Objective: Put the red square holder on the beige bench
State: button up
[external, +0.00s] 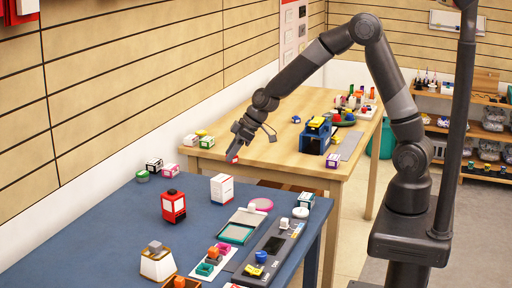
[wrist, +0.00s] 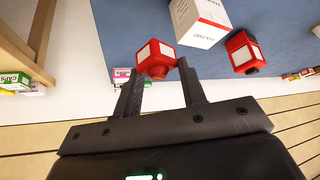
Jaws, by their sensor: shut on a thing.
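My gripper (external: 236,150) is shut on a red square holder with pale side panels, and holds it in the air by the near left corner of the beige bench (external: 263,151). In the external view only a small part of the held red holder (external: 232,158) shows. In the wrist view the red holder (wrist: 154,42) sits between the fingertips (wrist: 156,75). A similar red holder (external: 173,208) stands upright on the blue table; it also shows in the wrist view (wrist: 244,50). Part of the beige bench (wrist: 22,47) shows at the left of the wrist view.
The blue table (external: 105,235) holds a white box (external: 222,188), trays and small blocks. On the bench are a blue box-like stand (external: 316,138), a purple-and-white box (external: 333,160) and several coloured items at the back. The bench's left middle is mostly clear. Slatted walls (external: 130,75) stand behind.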

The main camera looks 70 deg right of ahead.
jog(key=a+n+g+y, duration=0.2)
jog(key=a+n, duration=0.4)
jog(key=a, duration=2)
jog(key=a+f, duration=0.2)
jog(key=a, duration=0.1)
jog(key=a+f, duration=0.2)
jog(key=a, duration=0.2)
jog(key=a+f, duration=0.2)
jog(key=a, duration=0.1)
jog(key=shift+s+a+f, duration=0.15)
jog(key=shift+s+a, duration=0.1)
jog(key=shift+s, duration=0.1)
jog(key=shift+a+f, duration=0.35)
jog(key=shift+a, duration=0.15)
jog(key=shift+f, duration=1.95)
jog(key=shift+f, duration=0.1)
jog(key=o, duration=0.9)
jog(key=shift+o, duration=0.2)
